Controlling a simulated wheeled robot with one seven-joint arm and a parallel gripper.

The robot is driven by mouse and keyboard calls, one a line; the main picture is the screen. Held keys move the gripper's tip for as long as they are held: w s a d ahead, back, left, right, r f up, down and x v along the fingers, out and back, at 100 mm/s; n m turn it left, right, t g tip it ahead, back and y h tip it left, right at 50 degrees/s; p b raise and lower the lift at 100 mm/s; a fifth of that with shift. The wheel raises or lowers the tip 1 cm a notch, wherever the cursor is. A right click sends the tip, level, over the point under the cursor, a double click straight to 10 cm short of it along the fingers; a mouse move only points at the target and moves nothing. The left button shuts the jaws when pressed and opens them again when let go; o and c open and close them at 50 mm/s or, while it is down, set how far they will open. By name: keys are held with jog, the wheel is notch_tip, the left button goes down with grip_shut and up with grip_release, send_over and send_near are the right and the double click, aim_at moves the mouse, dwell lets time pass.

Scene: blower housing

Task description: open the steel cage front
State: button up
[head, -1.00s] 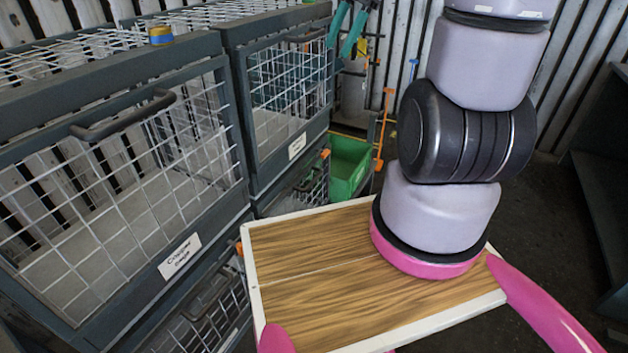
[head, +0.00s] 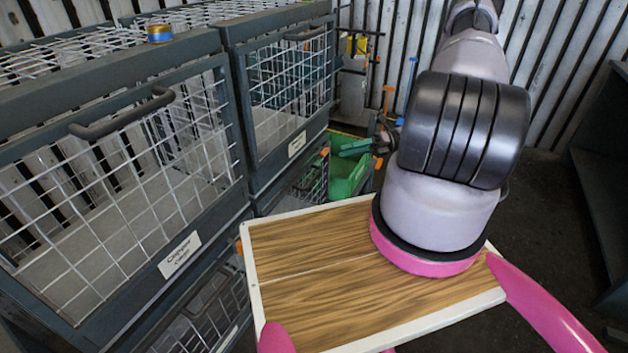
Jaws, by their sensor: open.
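A near wire-mesh cage front (head: 110,190) in a dark frame fills the left. It looks shut, with a dark bar handle (head: 122,113) at its top and a white label (head: 180,254) that seems to start with "Copper". Behind it is a second mesh cage front (head: 290,95), also looking shut, with a handle (head: 305,34) and a label (head: 297,144) too small to read. I cannot tell which is the steel one. My gripper (head: 355,148) is open and small in view, right of the second cage, in front of a green bin, apart from both handles. The arm partly hides it.
Lower mesh fronts (head: 205,315) sit beneath both cages. The green bin (head: 345,178) stands beyond the second cage. A blue-and-yellow roll (head: 160,33) lies on the near cage top. A dark shelf unit (head: 600,180) stands right, with bare floor (head: 545,215) before it.

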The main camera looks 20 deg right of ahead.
aim_at(314, 178)
jog(key=s+a+f+m+t+y, duration=0.1)
jog(key=s+f+m+t+y, duration=0.15)
jog(key=f+m+t, duration=0.6)
jog(key=w+a, duration=0.1)
jog(key=a, duration=0.2)
jog(key=w+a+g, duration=0.1)
jog(key=a, duration=0.2)
jog(key=w+a+f+g, duration=0.1)
jog(key=a, duration=0.3)
jog(key=shift+w+h, duration=0.15)
jog(key=shift+h, duration=0.2)
jog(key=shift+c, duration=0.4)
jog(key=shift+f, duration=0.1)
grip_shut()
